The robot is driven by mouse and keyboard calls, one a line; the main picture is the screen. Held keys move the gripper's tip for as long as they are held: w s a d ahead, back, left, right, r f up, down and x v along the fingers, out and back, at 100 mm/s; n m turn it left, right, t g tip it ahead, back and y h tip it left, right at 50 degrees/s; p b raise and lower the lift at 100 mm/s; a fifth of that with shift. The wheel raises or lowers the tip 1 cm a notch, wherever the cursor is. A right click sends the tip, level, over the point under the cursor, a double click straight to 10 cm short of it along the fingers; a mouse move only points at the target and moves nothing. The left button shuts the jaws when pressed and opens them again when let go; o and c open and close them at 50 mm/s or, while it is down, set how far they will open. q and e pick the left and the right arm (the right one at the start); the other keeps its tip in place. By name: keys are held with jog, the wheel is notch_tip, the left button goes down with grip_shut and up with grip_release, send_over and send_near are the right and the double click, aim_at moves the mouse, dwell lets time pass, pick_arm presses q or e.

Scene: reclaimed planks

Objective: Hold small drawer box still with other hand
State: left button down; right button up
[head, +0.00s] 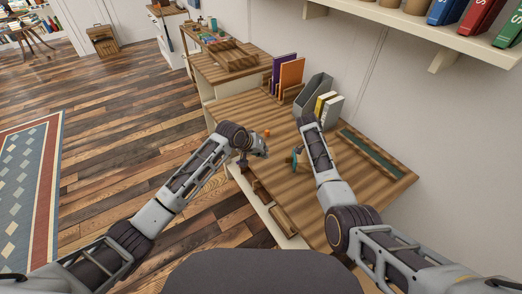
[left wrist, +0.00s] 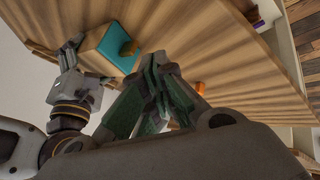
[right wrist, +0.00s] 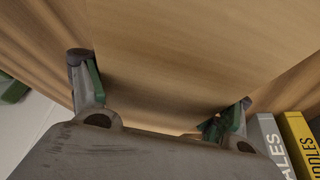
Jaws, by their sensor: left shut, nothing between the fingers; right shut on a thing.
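The right gripper also shows at the box in the left wrist view (left wrist: 72,52). My left gripper (left wrist: 158,65) is shut and empty, apart from the box, near the desk's front-left edge in the head view (head: 246,160).
A small orange thing (head: 267,133) is on the desk (head: 235,108) near my left gripper. Orange and purple folders (head: 290,75), a grey file holder (head: 313,95) and upright books (head: 329,108) stand along the wall side. A shelf (head: 410,30) hangs above.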

pick_arm(q)
jog(key=shift+v, duration=1.05)
pick_arm(e)
jog(key=shift+s+f, duration=0.3)
jog(key=shift+f, duration=0.15)
jog(key=o, duration=1.2)
jog(key=shift+w, duration=0.1)
pick_arm(q)
jog(key=shift+w, duration=0.1)
pick_arm(e)
jog(key=shift+w+r, duration=0.15)
jog(key=shift+a+r+p, duration=0.2)
jog(key=shift+r+p, duration=0.4)
jog(key=shift+r, duration=0.1)
jog(key=shift+p+v, duration=2.25)
jog(key=shift+v, duration=0.65)
pick_arm(q)
notch_tip(320, 180, up, 6)
jog(key=shift+f, duration=0.2)
pick_arm(e)
jog(key=shift+w, duration=0.1)
